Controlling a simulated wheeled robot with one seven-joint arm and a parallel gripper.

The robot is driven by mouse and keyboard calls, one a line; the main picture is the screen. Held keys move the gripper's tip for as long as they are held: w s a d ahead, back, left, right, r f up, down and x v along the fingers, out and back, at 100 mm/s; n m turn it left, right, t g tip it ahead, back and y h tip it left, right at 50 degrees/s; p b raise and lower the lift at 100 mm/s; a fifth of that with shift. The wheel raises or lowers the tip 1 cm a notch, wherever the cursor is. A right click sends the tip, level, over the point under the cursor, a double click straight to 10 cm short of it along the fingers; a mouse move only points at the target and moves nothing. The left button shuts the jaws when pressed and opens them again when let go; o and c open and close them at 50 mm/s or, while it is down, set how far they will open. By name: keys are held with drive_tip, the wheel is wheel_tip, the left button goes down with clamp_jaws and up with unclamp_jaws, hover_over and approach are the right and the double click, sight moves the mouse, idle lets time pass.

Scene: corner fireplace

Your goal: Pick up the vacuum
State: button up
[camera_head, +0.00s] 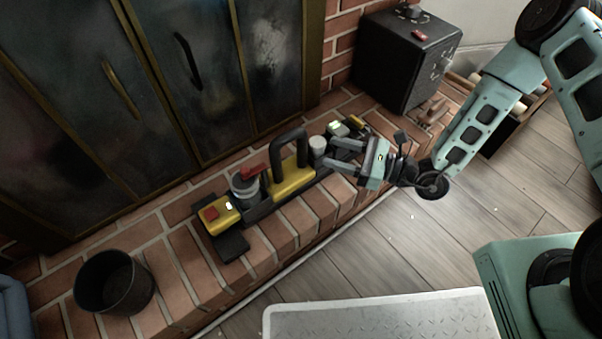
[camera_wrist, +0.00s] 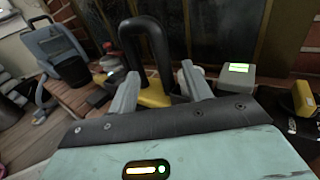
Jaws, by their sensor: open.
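What looks like the vacuum, a yellow body with a black loop handle (camera_head: 289,146), stands upright on the brick hearth. Its yellow body (camera_head: 292,180) sits among other items in a row. My gripper (camera_head: 334,153) is open and empty just to the right of it, fingers pointing left toward the handle. In the wrist view, the black handle (camera_wrist: 151,42) rises beyond and between the two open fingers (camera_wrist: 160,82). The lower yellow body shows between the fingertips, partly hidden by them. I cannot tell the exact gap from fingers to handle.
A white cylinder (camera_head: 318,146) and a pale box with a lit screen (camera_head: 338,128) stand close to my gripper. A grey-and-red container (camera_head: 246,184) and a yellow box (camera_head: 219,214) lie left. A black bucket (camera_head: 114,283) and a black safe-like box (camera_head: 401,57) flank the hearth. Fireplace doors (camera_head: 190,75) stand behind.

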sight(298, 142)
drive_tip(key=b+x, duration=0.2)
drive_tip(key=x, duration=0.3)
drive_tip(key=shift+w+a, duration=0.15)
drive_tip(key=shift+a, duration=0.2)
drive_tip(key=b+x, duration=0.3)
drive_tip(key=x, duration=0.1)
drive_tip(key=shift+w, duration=0.1)
drive_tip(key=shift+w+a+r, duration=0.15)
drive_tip(key=shift+w+a, duration=0.1)
drive_tip(key=shift+a, duration=0.25)
clamp_jaws()
idle(0.4)
drive_tip(key=shift+r, duration=0.1)
